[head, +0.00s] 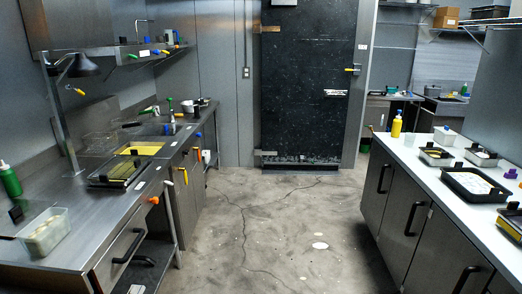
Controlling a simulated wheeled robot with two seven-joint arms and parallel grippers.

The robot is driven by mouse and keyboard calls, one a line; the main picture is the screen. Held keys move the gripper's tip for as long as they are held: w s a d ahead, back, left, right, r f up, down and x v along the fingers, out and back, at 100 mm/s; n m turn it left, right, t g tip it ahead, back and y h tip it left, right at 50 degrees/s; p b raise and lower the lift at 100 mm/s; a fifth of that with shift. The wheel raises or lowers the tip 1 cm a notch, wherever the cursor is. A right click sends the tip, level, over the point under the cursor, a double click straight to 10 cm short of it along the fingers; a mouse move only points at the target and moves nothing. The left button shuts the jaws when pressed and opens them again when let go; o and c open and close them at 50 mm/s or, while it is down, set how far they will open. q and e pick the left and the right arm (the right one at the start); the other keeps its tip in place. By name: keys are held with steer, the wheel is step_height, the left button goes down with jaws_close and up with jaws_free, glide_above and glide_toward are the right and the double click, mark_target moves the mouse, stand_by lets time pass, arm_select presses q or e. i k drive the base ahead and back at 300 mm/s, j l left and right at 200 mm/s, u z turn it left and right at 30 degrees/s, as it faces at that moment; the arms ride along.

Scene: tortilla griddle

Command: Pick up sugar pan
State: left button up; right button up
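No pan is clearly marked as the sugar pan. On the white counter at the right, a black-rimmed pan (462,194) holds something pale. Two small metal pans with black clips, a left one (436,158) and a right one (483,159), sit behind it. Another dark pan (510,227) is partly cut off by the right edge. I cannot tell which of these holds sugar. Neither of my grippers shows in the head view.
A yellow bottle (397,126) and a white container (445,137) stand at the right counter's far end. The left steel counter (85,225) holds a black tray (105,181), a clear tub (43,234) and a green bottle (10,180). The concrete floor (285,225) between is clear.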

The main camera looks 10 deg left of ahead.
mark_target(207, 100)
steer(key=i+u, duration=0.15)
steer(key=i, duration=3.25)
steer(key=i+u, duration=0.15)
steer(key=i, duration=0.4)
steer(key=i+l+u, duration=0.15)
steer(key=i, duration=0.45)
steer(key=i+l+u, duration=0.15)
steer(key=i, duration=0.4)
steer(key=i+u, duration=0.25)
steer(key=i, duration=0.2)
steer(key=i+l+u, duration=0.4)
steer(key=i+l, duration=0.95)
steer(key=l, duration=0.25)
steer(key=u, duration=0.05)
